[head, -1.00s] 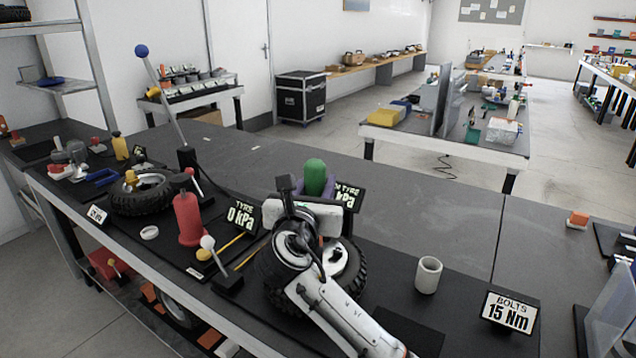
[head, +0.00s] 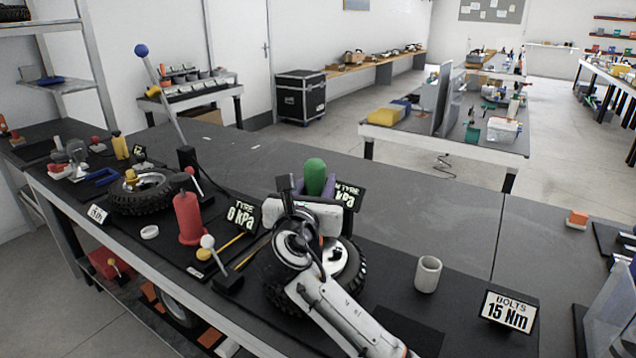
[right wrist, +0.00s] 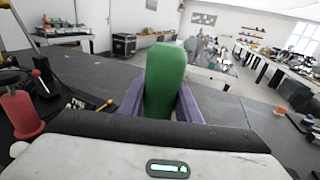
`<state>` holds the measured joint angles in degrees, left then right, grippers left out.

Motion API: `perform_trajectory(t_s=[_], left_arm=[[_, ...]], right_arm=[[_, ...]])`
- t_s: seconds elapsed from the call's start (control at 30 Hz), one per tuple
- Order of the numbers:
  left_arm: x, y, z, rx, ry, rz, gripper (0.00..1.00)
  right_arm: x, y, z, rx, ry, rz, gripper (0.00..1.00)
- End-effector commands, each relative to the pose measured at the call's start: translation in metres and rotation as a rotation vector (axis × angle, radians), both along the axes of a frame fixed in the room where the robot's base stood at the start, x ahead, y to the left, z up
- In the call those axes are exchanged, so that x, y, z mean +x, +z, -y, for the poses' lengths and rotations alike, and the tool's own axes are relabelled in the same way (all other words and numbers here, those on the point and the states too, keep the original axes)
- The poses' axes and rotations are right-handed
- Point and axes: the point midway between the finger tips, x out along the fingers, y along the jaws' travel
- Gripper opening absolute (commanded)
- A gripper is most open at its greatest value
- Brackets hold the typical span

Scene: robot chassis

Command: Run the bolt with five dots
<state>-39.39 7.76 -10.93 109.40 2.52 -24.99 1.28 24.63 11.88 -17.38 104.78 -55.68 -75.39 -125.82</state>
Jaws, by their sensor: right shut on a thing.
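My right gripper (head: 313,192) is over the wheel (head: 348,262) that lies on the dark mat in the middle of the bench. Its purple fingers are shut on a green, rounded tool handle (head: 315,172), which stands upright between them. The same green handle (right wrist: 164,80) fills the middle of the right wrist view between the fingers (right wrist: 163,108). The lower part of the tool, the wheel's bolts and any dots are hidden behind my arm and wrist. My left gripper is not in view.
A sign reading "BOLTS 15 Nm" (head: 508,312) stands at the right, near a white cup (head: 427,274). A red cylinder (head: 188,218), a white-knobbed lever (head: 220,265) and a "TYRE 0 kPa" sign (head: 242,213) stand left of the wheel. Another wheel (head: 142,193) lies farther left.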

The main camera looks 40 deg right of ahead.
Motion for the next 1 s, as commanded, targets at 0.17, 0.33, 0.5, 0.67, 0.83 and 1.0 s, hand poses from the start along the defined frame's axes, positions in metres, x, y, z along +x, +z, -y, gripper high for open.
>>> perform_trajectory(t_s=[0.17, 0.33, 0.5, 0.67, 0.83, 1.0], left_arm=[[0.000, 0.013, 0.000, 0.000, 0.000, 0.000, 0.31], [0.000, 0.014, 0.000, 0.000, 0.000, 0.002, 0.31], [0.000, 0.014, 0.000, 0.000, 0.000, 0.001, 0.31], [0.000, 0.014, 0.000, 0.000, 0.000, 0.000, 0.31], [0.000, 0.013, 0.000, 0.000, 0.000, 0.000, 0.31], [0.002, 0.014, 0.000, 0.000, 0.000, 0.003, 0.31]], right_arm=[[0.000, 0.021, -0.001, 0.003, 0.000, -0.003, 0.03], [0.000, 0.039, 0.000, 0.001, 0.000, 0.003, 0.03], [0.000, 0.052, 0.000, 0.001, 0.001, 0.004, 0.03], [0.000, 0.055, 0.000, -0.001, 0.001, 0.002, 0.03], [0.000, 0.054, 0.000, -0.001, 0.001, 0.003, 0.03], [-0.007, 0.037, -0.006, 0.000, 0.035, -0.003, 0.03]])
